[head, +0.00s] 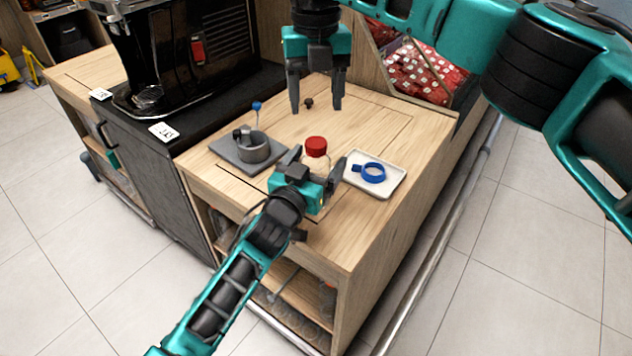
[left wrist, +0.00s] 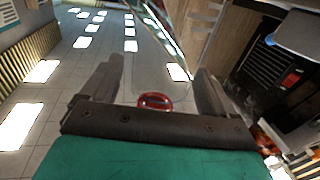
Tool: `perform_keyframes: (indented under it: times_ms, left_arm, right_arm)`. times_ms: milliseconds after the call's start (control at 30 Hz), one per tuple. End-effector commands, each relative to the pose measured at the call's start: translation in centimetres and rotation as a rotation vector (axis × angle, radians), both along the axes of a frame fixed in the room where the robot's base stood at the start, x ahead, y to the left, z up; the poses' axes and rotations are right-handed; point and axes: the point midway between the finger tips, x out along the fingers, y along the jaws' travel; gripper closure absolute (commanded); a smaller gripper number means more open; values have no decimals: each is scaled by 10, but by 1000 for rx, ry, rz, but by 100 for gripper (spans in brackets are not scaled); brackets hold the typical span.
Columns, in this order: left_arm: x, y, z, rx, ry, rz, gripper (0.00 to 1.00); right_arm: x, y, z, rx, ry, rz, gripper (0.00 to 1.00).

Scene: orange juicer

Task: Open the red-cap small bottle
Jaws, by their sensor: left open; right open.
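The small bottle (head: 318,167) stands upright on the wooden table in the head view, with a pale clear body and a red cap (head: 316,146). My left gripper (head: 315,166) is open at the bottle, with one finger on each side of it. The gripper hides the lower part of the bottle, and I cannot tell whether the fingers touch it. In the left wrist view, a red round part (left wrist: 155,101) shows between the two spread fingers. My right gripper (head: 316,106) is open and empty, pointing down above the table behind the bottle.
A white tray (head: 394,184) with a blue ring-shaped tool (head: 373,173) lies to the right. A black machine (head: 195,50) stands at the back left. The table's front right is clear.

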Motion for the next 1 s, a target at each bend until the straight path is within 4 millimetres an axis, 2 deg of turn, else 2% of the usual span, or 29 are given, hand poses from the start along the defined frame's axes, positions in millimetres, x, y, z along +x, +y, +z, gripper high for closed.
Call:
perform_keyframes:
  times_ms: [233, 1000]
  left_arm:
    - [0, 0, 0, 0, 0, 0, 13]
    - [0, 0, 0, 1, 1, 0, 87]
  right_arm:
    - [0, 0, 0, 0, 0, 0, 38]
    - [0, 0, 0, 0, 0, 0, 38]
